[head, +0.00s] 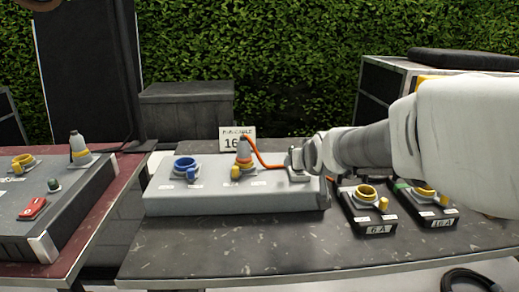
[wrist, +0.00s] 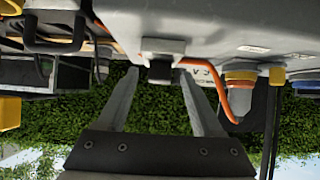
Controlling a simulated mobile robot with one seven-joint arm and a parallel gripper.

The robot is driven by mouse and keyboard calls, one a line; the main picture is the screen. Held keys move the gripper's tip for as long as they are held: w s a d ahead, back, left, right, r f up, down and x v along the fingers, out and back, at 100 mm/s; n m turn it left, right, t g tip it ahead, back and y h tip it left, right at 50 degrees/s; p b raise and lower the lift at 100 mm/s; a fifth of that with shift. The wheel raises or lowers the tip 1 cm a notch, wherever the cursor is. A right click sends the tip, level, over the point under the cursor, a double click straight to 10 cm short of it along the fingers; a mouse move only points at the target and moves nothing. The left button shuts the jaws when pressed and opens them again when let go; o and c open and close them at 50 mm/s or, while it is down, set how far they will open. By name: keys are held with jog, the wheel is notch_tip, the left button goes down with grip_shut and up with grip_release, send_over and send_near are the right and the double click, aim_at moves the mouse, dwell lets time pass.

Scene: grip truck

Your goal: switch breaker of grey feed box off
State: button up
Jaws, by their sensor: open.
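The grey feed box (head: 225,201) lies on the dark table, with a blue socket (head: 185,164) at its left and an orange-ringed plug (head: 244,154) in its middle. Its breaker (head: 298,176) sits at the right end of the top, partly hidden by my gripper (head: 300,158). The wrist view is upside down; there the breaker's dark lever (wrist: 160,73) shows between the two fingertips of my gripper (wrist: 159,77). The fingers are open, one on each side of the lever, with gaps visible. I cannot tell whether either finger touches it.
An orange cable (head: 265,160) runs from the plug toward the breaker, close to my gripper. Two small black boxes, marked 6 A (head: 378,229) and 16 A (head: 442,223), stand to the right. A dark box with a red switch (head: 33,208) is on the left table. The table front is clear.

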jog(key=p+v, duration=0.4)
jog(key=v, duration=1.3)
jog(key=shift+p, duration=0.3)
jog(key=shift+s+r, duration=0.1)
jog(key=s+f+g, duration=0.5)
jog(key=s+f, duration=0.3)
jog(key=s, duration=0.5)
notch_tip(320, 180, up, 19)
jog(key=p, duration=1.9)
jog(key=shift+s+g, duration=0.3)
jog(key=shift+g, duration=0.1)
